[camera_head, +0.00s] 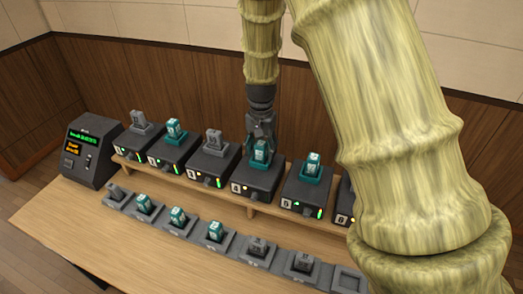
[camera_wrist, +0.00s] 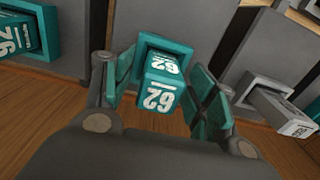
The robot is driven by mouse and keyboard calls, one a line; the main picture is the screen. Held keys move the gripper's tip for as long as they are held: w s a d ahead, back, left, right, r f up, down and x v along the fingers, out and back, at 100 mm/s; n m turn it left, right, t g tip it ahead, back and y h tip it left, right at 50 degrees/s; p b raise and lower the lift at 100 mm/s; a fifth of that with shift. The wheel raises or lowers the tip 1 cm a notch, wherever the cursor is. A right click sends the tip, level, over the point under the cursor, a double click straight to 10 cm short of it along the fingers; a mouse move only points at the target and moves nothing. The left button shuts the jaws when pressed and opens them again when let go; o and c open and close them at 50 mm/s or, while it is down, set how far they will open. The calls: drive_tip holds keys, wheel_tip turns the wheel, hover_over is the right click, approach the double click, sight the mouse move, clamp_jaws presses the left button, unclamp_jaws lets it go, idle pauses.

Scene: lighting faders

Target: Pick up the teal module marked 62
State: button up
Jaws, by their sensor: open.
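The teal module marked 62 (camera_wrist: 160,85) stands in a teal socket (camera_wrist: 166,44) and shows between my fingers in the wrist view. In the head view, a teal module (camera_head: 261,151) sits on a dark box (camera_head: 254,179) on the raised shelf, right under my gripper (camera_head: 262,132). My gripper (camera_wrist: 163,92) is open, with one teal-padded finger on each side of the module. A gap shows at the right finger; the left finger is very near, and I cannot tell whether it touches.
Another teal module (camera_wrist: 14,38), seemingly marked 92, is at the left in the wrist view. A grey module (camera_wrist: 284,112) is at the right. Several dark boxes line the shelf (camera_head: 225,196). A row of slots with modules lies in front. A console (camera_head: 92,150) stands at the left.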

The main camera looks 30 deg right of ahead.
drive_tip(key=shift+f, duration=0.35)
drive_tip(key=c, duration=1.1)
